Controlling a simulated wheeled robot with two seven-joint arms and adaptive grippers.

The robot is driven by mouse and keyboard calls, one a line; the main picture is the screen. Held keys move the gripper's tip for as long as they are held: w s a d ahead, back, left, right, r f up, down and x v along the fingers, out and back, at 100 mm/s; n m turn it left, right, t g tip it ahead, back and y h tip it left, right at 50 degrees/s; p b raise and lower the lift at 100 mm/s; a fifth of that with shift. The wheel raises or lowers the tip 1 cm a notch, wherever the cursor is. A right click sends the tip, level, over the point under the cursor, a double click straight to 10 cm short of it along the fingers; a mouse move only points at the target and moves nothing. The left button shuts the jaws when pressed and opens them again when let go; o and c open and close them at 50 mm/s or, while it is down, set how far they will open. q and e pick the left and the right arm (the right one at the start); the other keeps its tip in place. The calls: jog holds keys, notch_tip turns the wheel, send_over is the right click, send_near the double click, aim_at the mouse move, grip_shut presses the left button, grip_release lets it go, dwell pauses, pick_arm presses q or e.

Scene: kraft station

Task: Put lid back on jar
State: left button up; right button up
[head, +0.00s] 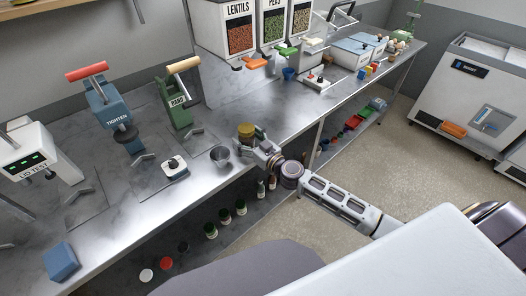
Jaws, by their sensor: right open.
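My right gripper (252,146) reaches in from the right at the front edge of the metal counter (215,180). Its jaws are open beside a small jar-like object with a golden-brown top (246,131). The gripper hides the lower part of this object, and I cannot tell whether the top is a lid or the contents. A second small yellowish-green piece shows just right of it (262,133). I cannot make out a separate loose lid on the counter. My left gripper does not show.
A blue tightening press (112,112), a green band press (174,105) and a lid tester (35,150) stand further left. Dispensers (240,35) stand behind. Several small bottles and round pieces (211,230) are below the counter.

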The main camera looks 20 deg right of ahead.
aim_at(252, 143)
jog(key=shift+v, duration=2.05)
jog(key=shift+b+v, duration=0.45)
jog(key=shift+v, duration=1.4)
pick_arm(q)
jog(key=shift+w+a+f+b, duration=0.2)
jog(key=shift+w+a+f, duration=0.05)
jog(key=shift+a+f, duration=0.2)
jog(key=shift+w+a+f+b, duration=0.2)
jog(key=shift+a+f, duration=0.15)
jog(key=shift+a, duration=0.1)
pick_arm(e)
jog(key=shift+v, duration=2.05)
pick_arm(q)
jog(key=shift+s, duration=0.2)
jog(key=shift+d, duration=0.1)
pick_arm(e)
jog(key=shift+f, duration=0.1)
